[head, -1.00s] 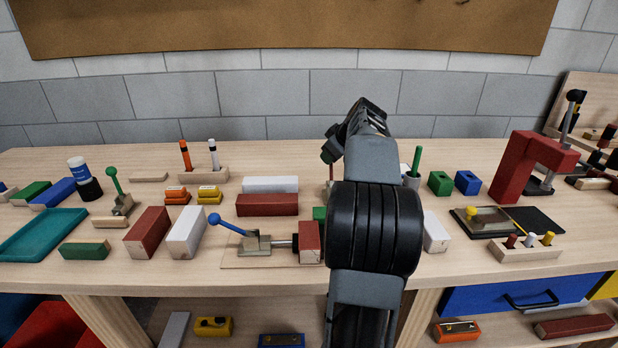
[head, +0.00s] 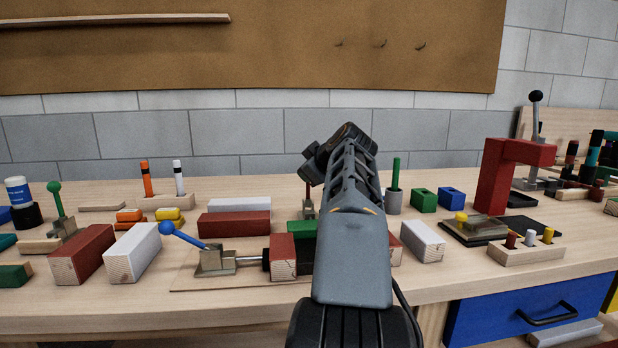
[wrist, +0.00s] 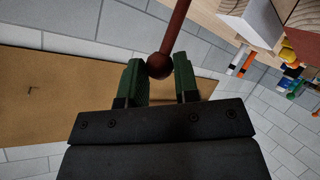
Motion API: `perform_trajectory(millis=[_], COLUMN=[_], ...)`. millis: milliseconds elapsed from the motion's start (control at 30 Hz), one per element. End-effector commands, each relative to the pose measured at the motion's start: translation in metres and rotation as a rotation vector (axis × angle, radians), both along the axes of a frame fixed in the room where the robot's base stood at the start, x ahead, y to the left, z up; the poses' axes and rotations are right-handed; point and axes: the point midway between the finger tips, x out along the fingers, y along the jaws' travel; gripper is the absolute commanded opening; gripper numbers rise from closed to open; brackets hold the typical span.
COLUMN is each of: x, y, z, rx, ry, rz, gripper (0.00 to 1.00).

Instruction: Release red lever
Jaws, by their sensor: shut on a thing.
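In the wrist view my gripper (wrist: 157,68) has its green-padded fingers on either side of the round knob of the red lever (wrist: 178,28), shut on it. The dark red shaft runs from the knob to the top edge of that view. In the head view a short stretch of the red lever (head: 308,191) stands roughly upright above a metal base (head: 309,210), beside my arm. My fingers and the knob are hidden there behind my wrist.
A blue-handled clamp (head: 214,259) with its handle tilted left presses toward a red block (head: 283,257); a green block (head: 303,228) is behind. A white block (head: 423,240) stands right of my arm. A red arch (head: 494,178) stands further right. Bench front is fairly clear.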

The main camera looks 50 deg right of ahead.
Motion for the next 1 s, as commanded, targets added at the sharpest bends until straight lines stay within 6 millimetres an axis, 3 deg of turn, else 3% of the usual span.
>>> perform_trajectory(millis=[467, 500, 733, 1000], x=[-0.0015, -0.0014, 0.0003, -0.0019], y=[-0.002, -0.0019, 0.0008, 0.0013], z=[-0.0091, -0.0094, -0.0064, -0.0032], rx=[0.013, 0.015, 0.011, 0.009], ry=[0.018, 0.018, 0.012, 0.007], rz=[-0.002, -0.002, 0.003, 0.002], gripper=[0.0, 0.33, 0.54, 0.54])
